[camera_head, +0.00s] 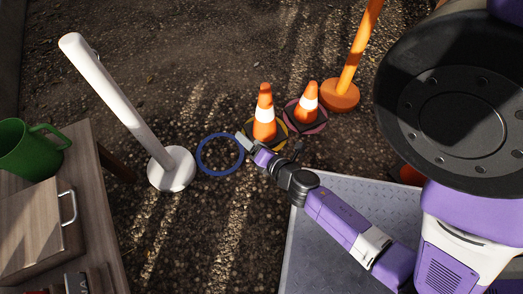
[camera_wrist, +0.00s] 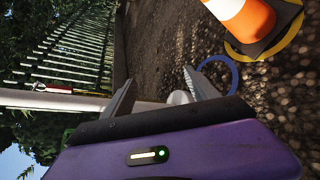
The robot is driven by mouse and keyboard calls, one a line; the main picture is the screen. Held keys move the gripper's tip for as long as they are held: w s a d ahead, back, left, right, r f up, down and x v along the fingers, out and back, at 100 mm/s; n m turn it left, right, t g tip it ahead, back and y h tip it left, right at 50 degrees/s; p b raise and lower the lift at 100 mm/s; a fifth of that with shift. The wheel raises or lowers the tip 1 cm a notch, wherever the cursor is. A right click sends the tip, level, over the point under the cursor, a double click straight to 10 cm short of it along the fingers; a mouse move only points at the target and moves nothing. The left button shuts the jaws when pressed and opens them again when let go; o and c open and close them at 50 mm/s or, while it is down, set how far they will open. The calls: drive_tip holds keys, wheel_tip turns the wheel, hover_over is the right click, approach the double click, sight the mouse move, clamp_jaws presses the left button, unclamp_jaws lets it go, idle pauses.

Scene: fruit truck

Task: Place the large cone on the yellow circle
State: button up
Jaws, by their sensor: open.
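The larger orange-and-white cone (camera_head: 264,117) stands upright, its dark base over the yellow circle (camera_head: 285,136), whose rim shows around the base. In the wrist view the cone (camera_wrist: 245,17) is at the upper right, cut off by the frame, with the yellow circle (camera_wrist: 243,53) curving around its base. My gripper (camera_head: 244,142) is just left of and in front of the cone, apart from its body. In the wrist view my gripper (camera_wrist: 158,77) has its fingers spread with nothing between them. My arm partly hides the near side of the yellow circle.
A smaller cone (camera_head: 308,101) stands on a pink circle (camera_head: 318,127). The blue circle (camera_head: 202,165) is empty. A white post (camera_head: 115,95) stands left and an orange post (camera_head: 356,55) behind right. A table with a green mug (camera_head: 22,148) is at the left.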

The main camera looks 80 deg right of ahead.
drive_tip(key=s+a+r+m+t+y, duration=0.15)
drive_tip(key=a+r+m, duration=0.25)
drive_tip(key=a, duration=0.4)
drive_tip(key=s+a+r+m+t+y, duration=0.1)
drive_tip(key=a+r+m+t+y, duration=0.2)
drive_tip(key=a, duration=0.4)
drive_tip(key=s+a+r+m+y, duration=0.2)
drive_tip(key=a+r+m, duration=0.2)
drive_tip(key=r, duration=0.3)
drive_tip(key=s+a+r+m+y, duration=0.2)
drive_tip(key=s+a+r+m, duration=0.1)
drive_tip(key=r, duration=0.5)
drive_tip(key=a+m, duration=0.1)
drive_tip(key=m, duration=0.1)
drive_tip(key=shift+m+y, duration=0.3)
drive_tip(key=shift+y, duration=0.05)
drive_tip(key=shift+s, duration=0.1)
wheel_tip(320, 180, up, 33)
drive_tip(key=p, duration=3.2)
drive_tip(key=shift+s+f+p, duration=0.15)
drive_tip(key=shift+s+p, duration=0.05)
drive_tip(key=shift+p, duration=0.1)
drive_tip(key=shift+c, duration=0.2)
